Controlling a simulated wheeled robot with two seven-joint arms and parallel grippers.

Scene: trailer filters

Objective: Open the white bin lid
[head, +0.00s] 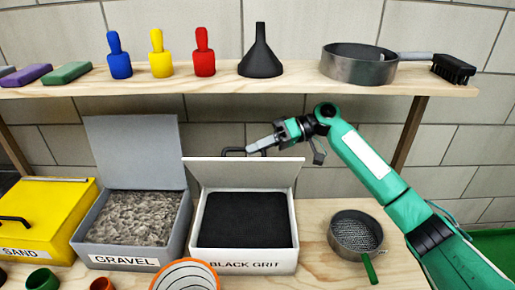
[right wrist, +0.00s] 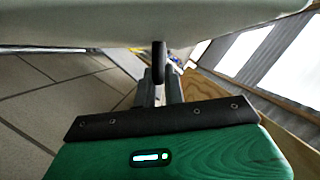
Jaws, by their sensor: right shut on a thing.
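The white bin (head: 246,267), labelled BLACK GRIT, stands on the lower bench and is full of black grit (head: 245,220). Its white lid (head: 243,172) is raised and tilted up at the back, so the grit is uncovered. My right gripper (head: 250,149) is shut on the lid's black handle (head: 232,151) at the lid's top edge. In the right wrist view the gripper fingers (right wrist: 160,88) close around the dark handle (right wrist: 159,58), with the pale lid (right wrist: 150,25) across the top. My left gripper is not in view.
A grey GRAVEL bin (head: 100,250) with its lid up stands at left, beside a closed yellow SAND bin (head: 45,215). A sieve (head: 355,232) sits at right. An orange-rimmed round thing (head: 185,277) is in front. The shelf (head: 290,91) above holds several tools.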

